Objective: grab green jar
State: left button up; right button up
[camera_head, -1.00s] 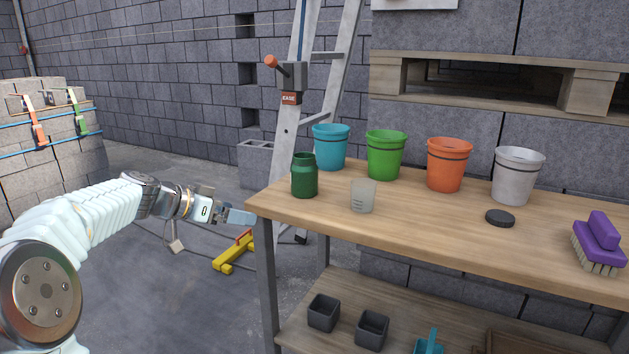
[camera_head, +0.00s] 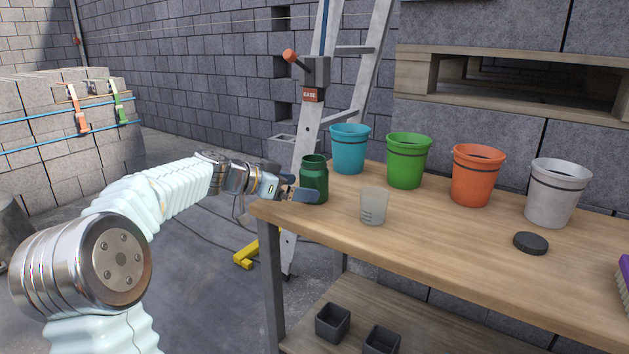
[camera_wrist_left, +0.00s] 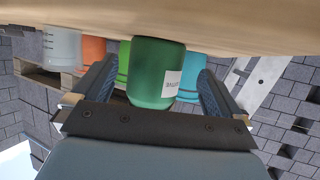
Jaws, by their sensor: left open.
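The green jar (camera_head: 315,172) is dark green and stands upright near the left end of the wooden table (camera_head: 450,232). In the left wrist view the jar (camera_wrist_left: 154,72), with a white label, sits between the two fingers. My left gripper (camera_head: 302,190) is open at the jar's left side, one finger in front of it. In the left wrist view a gap shows between the jar and each finger of the gripper (camera_wrist_left: 158,88). The finger on the jar's far side is largely hidden in the head view. My right gripper is not in view.
A clear measuring cup (camera_head: 373,206) stands just right of the jar. Blue (camera_head: 349,150), green (camera_head: 407,162), orange (camera_head: 476,177) and white (camera_head: 556,194) buckets stand behind. A black disc (camera_head: 530,243) lies at the right. A ladder (camera_head: 309,140) leans behind the table.

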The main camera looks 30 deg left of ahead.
aim_at(314, 188)
pick_arm(q)
jog(key=x, duration=0.2)
jog(key=p+x, duration=0.1)
jog(key=x, duration=0.1)
jog(key=shift+w+d, duration=0.25)
jog(key=shift+d, duration=0.15)
jog(key=shift+w+d+f, duration=0.1)
jog(key=shift+w, duration=0.05)
jog(key=c, duration=1.3)
